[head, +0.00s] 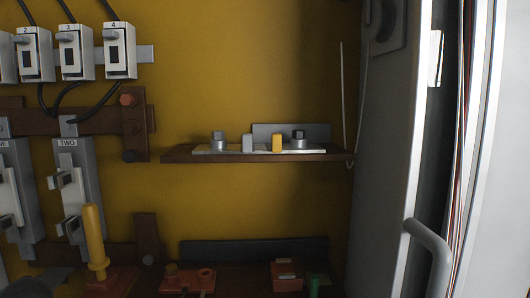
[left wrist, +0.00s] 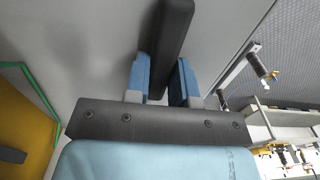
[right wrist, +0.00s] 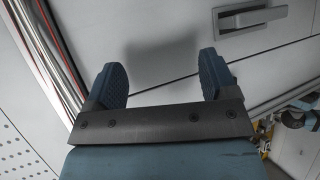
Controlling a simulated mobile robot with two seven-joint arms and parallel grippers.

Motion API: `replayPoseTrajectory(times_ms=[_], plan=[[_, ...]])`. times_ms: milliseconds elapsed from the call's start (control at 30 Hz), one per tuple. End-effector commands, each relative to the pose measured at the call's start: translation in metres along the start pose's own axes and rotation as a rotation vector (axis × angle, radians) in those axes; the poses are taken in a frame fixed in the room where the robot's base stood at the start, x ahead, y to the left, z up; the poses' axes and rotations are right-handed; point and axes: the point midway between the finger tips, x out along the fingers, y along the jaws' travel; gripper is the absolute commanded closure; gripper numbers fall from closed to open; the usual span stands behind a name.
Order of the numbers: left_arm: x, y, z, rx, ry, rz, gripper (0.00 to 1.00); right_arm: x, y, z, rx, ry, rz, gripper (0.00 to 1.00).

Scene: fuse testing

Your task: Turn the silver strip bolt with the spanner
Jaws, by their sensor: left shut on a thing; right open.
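My left gripper (left wrist: 166,78) shows in the left wrist view, shut on a long dark bar (left wrist: 172,35). My right gripper (right wrist: 164,75) is open and empty in the right wrist view, in front of pale panels. Neither gripper shows in the head view. There a silver strip (head: 145,54) sticks out beside the numbered switches; no bolt shows on it.
A brown shelf (head: 258,156) holds small grey parts and a yellow one (head: 277,143). A yellow upright handle (head: 95,235) stands at lower left. A grey door with a bent handle (head: 430,245) borders the right.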

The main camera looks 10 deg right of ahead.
Motion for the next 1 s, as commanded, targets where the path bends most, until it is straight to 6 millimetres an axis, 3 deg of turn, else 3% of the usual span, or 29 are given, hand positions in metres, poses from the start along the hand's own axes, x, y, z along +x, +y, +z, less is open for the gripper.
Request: replayPoseTrajectory(times_ms=[367, 1000], plan=[[-0.005, 0.0, 0.0, 0.0, 0.0, 0.001, 1.0, -0.001, 0.0, -0.003, 0.0, 0.001, 0.001, 0.21], [-0.061, 0.0, 0.0, 0.0, -0.001, 0.0, 1.0, -0.016, -0.002, -0.029, 0.0, 0.001, 0.001, 0.21]])
